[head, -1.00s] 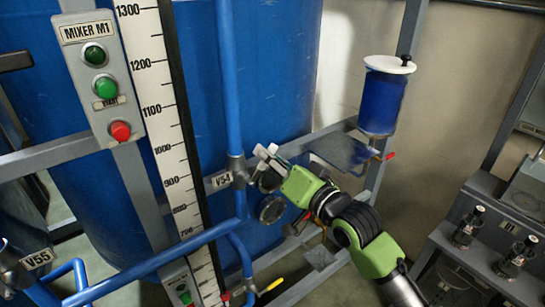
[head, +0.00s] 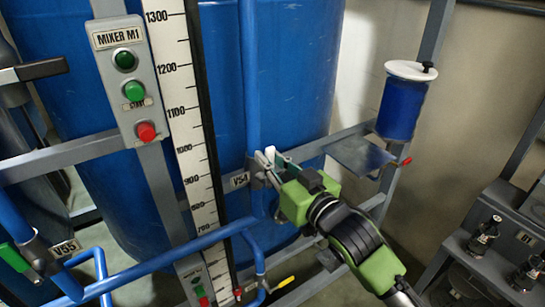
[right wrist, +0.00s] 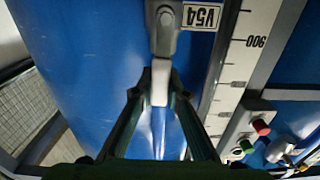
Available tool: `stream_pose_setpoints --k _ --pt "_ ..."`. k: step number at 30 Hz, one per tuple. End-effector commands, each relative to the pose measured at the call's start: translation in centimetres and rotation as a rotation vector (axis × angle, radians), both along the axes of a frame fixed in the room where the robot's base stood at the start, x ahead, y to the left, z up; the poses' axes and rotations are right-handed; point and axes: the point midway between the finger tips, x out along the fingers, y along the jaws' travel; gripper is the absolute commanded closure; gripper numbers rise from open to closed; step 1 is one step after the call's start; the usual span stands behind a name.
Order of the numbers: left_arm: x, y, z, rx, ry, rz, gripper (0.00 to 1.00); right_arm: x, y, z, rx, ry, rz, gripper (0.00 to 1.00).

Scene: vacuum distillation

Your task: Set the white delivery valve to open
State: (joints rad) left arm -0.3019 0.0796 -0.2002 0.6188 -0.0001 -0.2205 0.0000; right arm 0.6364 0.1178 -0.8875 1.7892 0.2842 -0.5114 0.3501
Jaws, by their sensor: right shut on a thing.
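The white delivery valve's lever (right wrist: 160,90) shows in the right wrist view, running from the grey valve body (right wrist: 165,28) toward my gripper. The V54 label (right wrist: 201,16) is beside the body and appears upside down there. In the head view the V54 label (head: 239,180) is just left of my right gripper (head: 272,163). In the wrist view my right gripper (right wrist: 162,80) has one finger on each side of the white lever and is shut on it. In the head view the gripper hides most of the valve. My left gripper is not in view.
A large blue tank (head: 285,80) stands behind the valve, with a blue pipe (head: 252,80) and a level scale (head: 180,110) at left. A grey frame bar (head: 330,140) and a white-lidded blue container (head: 403,105) are at right. A green-handled V55 valve (head: 15,257) is at lower left.

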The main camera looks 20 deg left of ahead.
Motion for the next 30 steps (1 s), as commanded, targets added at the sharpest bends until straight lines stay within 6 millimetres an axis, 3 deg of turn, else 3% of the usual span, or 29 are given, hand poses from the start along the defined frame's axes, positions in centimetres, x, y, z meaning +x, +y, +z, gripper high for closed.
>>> stream_pose_setpoints --k 14,15,16,30 --pt "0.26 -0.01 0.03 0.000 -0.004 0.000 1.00 -0.09 0.07 -0.23 -0.011 -0.007 0.000 1.00" --pt "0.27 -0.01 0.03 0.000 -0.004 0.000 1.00 -0.09 0.07 -0.23 -0.010 -0.006 0.000 0.76" --pt "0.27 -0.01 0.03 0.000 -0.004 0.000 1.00 -0.09 0.07 -0.22 -0.010 -0.006 0.000 0.68" --pt "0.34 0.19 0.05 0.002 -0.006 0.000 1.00 -0.64 -0.75 -0.12 -0.008 -0.008 0.000 0.68"
